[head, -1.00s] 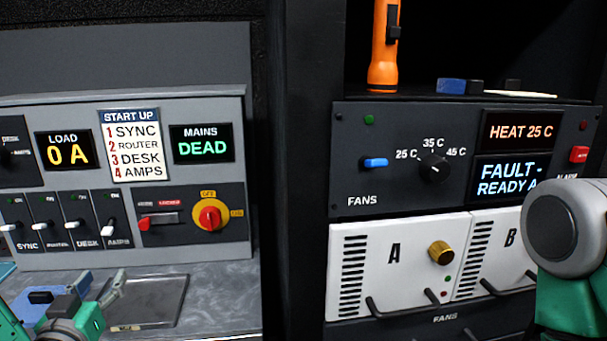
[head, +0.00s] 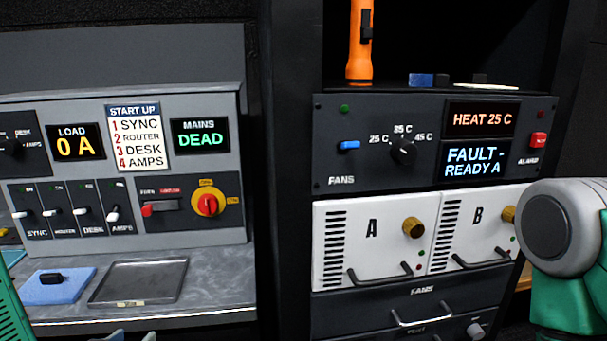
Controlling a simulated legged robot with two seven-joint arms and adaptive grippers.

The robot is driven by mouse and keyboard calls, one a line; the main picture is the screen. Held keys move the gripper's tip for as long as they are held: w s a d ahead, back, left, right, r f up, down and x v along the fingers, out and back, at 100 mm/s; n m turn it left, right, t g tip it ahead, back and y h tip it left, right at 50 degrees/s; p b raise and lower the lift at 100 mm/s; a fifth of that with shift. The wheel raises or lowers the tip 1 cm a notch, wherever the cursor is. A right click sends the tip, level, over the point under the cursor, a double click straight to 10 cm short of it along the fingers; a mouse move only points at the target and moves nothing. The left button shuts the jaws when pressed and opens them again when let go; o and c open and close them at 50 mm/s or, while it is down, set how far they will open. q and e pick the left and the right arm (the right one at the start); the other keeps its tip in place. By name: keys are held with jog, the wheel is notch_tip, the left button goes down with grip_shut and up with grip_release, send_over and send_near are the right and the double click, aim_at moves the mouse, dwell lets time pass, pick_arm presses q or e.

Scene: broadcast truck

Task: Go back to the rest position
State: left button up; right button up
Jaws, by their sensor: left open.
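My left gripper (head: 138,336) shows only as fingertips at the bottom edge of the head view, apart and with nothing seen between them. It is below the front edge of the grey counter (head: 215,290). A green link of my left arm (head: 14,310) shows at the lower left. My right arm (head: 570,240) comes in at the right edge, in front of the rack. Its gripper is out of view.
A blue cloth (head: 75,290) with a small black object (head: 51,278) and a grey tray (head: 140,280) lie on the counter. The switch panel (head: 225,120) reads "MAINS DEAD". The rack display reads "FAULT - READY A". An orange flashlight (head: 359,45) stands above.

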pick_arm(q)
jog(key=s+d+f+m+g+h, duration=0.1)
jog(key=s+d+f+g, duration=0.25)
jog(key=s+f, duration=0.3)
jog(key=s+d+f+g+h, duration=0.1)
jog(key=s+d+f+g, duration=0.1)
jog(key=s+f+g, duration=0.55)
jog(key=s+f, duration=0.1)
jog(key=s, duration=0.3)
jog(key=s+f+g+y, duration=0.1)
jog(key=s+f, duration=0.3)
jog(key=s, duration=0.2)
jog(key=shift+s+d+g+b, duration=0.15)
jog(key=shift+g+b, duration=0.25)
jog(key=shift+f, duration=0.15)
dwell(1.1)
jog(key=shift+c, duration=1.2)
